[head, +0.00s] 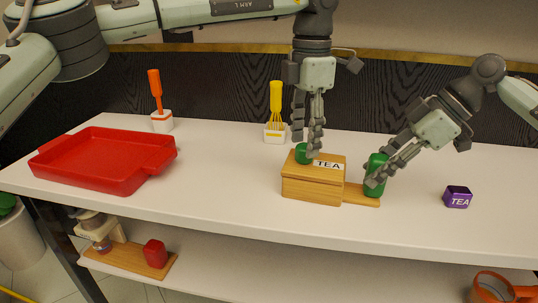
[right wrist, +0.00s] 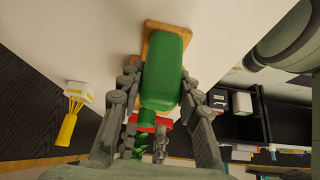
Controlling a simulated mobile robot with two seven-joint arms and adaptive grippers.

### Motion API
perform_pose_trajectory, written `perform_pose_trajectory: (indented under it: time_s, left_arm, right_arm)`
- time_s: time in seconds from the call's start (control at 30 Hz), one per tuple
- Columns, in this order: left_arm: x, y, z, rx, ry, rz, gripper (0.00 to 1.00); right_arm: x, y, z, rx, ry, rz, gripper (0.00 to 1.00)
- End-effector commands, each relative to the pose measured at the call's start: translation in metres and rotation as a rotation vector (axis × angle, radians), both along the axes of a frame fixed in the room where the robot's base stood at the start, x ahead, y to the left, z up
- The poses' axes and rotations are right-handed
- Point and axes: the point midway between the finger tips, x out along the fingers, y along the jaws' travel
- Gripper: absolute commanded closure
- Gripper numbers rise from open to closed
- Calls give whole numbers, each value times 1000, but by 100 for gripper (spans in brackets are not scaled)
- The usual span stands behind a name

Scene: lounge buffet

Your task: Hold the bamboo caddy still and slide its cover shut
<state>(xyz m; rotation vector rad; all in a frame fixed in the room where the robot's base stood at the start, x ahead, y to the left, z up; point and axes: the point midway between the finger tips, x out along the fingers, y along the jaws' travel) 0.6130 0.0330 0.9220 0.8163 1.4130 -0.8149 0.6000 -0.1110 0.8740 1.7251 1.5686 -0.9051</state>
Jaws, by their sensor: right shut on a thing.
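The bamboo caddy (head: 312,190) stands on the white counter, with a black-on-white TEA label on top. Its cover (head: 330,172) lies over the box, with a green knob (head: 303,153) at the cover's left end; whether a gap remains is not clear. A wooden base strip (head: 362,200) runs out to the right and carries an upright green handle (head: 376,172). My right gripper (head: 378,182) is shut on this handle, which also fills the right wrist view (right wrist: 165,70). My left gripper (head: 308,150) points down at the knob, fingers close together; its grip is unclear.
A red tray (head: 105,160) lies at the left. An orange-handled tool in a white holder (head: 162,122) and a yellow whisk (head: 276,105) stand behind. A purple TEA box (head: 457,197) sits at the right. The counter in front of the caddy is narrow but clear.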

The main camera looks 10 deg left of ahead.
Motion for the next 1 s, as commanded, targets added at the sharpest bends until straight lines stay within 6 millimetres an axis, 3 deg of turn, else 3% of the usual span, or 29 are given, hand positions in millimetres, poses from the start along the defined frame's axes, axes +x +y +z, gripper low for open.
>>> perform_pose_trajectory:
  time_s: [0.4,0.83,0.87,1.0]
  left_arm:
    - [0,0,33,-1,-2,0,53]
    - [0,0,37,-1,-2,0,53]
    - [0,0,37,-1,-2,0,53]
    - [0,0,37,-1,-2,0,53]
  right_arm:
    - [-1,-1,-5,-6,6,1,100]
    - [-1,0,-6,-8,8,2,100]
    - [-1,0,-6,-8,8,2,65]
    - [-1,0,-5,-6,7,2,48]
